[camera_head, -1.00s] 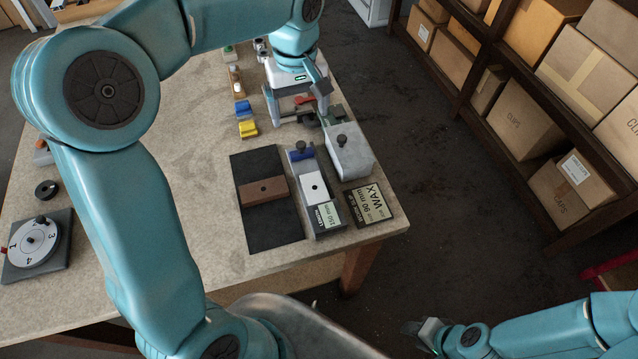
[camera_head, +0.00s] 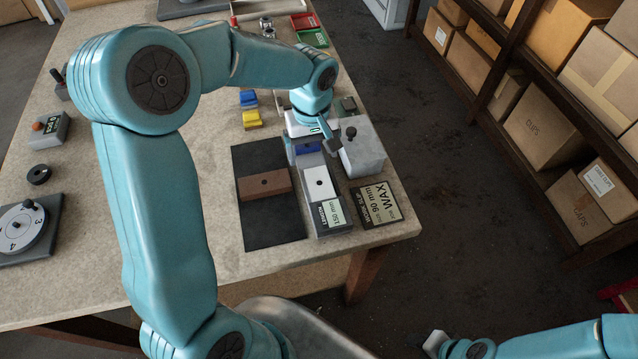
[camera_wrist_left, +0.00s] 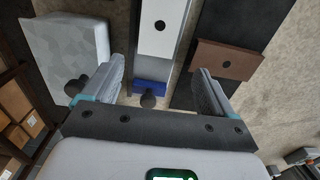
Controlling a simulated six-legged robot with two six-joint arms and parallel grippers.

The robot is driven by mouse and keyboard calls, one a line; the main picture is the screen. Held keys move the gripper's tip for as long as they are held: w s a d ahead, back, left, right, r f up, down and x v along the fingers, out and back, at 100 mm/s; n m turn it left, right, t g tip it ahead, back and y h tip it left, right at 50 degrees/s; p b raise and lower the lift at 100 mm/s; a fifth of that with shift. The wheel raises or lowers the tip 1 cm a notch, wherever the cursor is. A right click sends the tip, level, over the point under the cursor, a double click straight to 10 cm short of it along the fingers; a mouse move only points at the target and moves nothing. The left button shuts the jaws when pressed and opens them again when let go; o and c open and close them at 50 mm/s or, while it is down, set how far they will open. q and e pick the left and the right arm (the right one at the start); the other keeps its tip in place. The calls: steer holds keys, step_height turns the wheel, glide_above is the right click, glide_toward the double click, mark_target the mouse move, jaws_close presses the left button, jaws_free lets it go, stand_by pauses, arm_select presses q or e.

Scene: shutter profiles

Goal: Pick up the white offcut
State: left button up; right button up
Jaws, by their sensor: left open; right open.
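The white offcut (camera_head: 318,182) is a small pale block with a dark hole, lying in the grey channel of the length gauge (camera_head: 335,229) marked 150 mm. It also shows at the top of the left wrist view (camera_wrist_left: 165,28). My left gripper (camera_head: 312,148) is open and empty above the blue end of the gauge. In the left wrist view its fingers (camera_wrist_left: 160,88) straddle the channel, with the offcut beyond the tips. My right gripper (camera_head: 436,342) is open at the bottom edge, off the table, seen only in part.
A brown block (camera_head: 264,184) lies on a black mat (camera_head: 270,228) left of the gauge. Blue and yellow pieces (camera_head: 252,119) sit behind. Shelves of boxes (camera_head: 545,120) stand at the right.

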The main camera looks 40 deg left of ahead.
mark_target(315, 169)
arm_select(q)
steer(key=f, duration=0.2)
steer(key=f+p, duration=0.1)
steer(key=f, duration=0.3)
steer(key=shift+w, duration=0.25)
steer(key=shift+w+f, duration=0.25)
steer(key=shift+f, duration=0.1)
steer(key=shift+s+r, duration=0.1)
steer(key=shift+s, duration=0.05)
steer(key=c, duration=1.2)
